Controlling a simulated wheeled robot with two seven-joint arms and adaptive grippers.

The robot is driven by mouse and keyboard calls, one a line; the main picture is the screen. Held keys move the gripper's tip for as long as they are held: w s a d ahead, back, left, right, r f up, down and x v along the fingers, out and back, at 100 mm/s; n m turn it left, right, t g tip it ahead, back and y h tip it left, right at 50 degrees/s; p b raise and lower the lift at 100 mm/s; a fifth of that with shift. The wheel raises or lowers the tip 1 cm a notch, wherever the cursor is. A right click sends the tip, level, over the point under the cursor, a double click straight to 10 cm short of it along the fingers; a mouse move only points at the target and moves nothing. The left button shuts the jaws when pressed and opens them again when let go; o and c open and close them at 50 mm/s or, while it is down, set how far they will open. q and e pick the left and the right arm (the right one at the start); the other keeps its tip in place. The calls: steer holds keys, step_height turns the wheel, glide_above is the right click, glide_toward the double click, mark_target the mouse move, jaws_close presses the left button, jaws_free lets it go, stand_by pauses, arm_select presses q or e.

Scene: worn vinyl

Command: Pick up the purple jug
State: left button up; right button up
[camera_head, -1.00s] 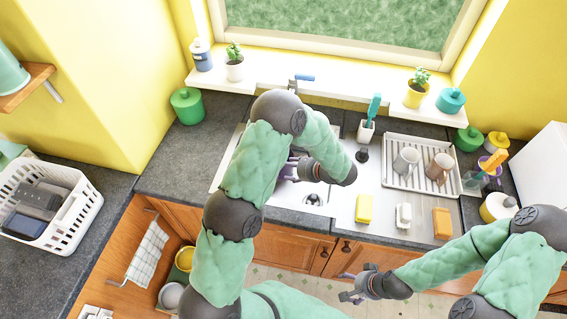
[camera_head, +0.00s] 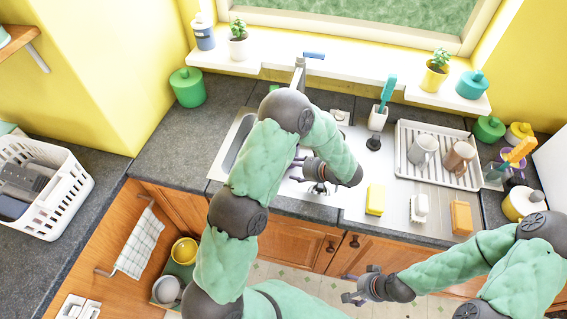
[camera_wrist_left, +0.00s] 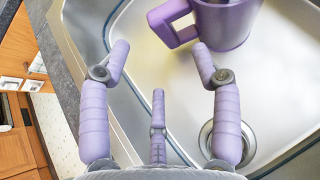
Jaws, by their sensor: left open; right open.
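The purple jug (camera_wrist_left: 225,25) stands in the metal sink, at the top of the left wrist view, with its upper part cut off by the frame. Its handle (camera_wrist_left: 172,20) points left, just beyond my fingertips. My left gripper (camera_wrist_left: 162,55) is open and empty, its fingers spread short of the jug and handle. In the head view my left gripper (camera_head: 303,172) is over the sink, and my arm hides the jug there. My right gripper (camera_head: 352,288) is open and empty, low in front of the cabinet, away from the jug.
The sink drain (camera_wrist_left: 225,138) lies near the right finger. The faucet (camera_head: 299,75) stands behind the sink. A yellow sponge (camera_head: 376,199), a brush (camera_head: 419,207) and an orange sponge (camera_head: 461,217) lie right of it. A dish rack (camera_head: 402,160) holds two mugs.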

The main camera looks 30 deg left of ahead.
arm_select(q)
steer(key=shift+b+x, duration=0.65)
steer(key=shift+x, duration=4.85)
steer(key=shift+d, duration=0.1)
jaws_close()
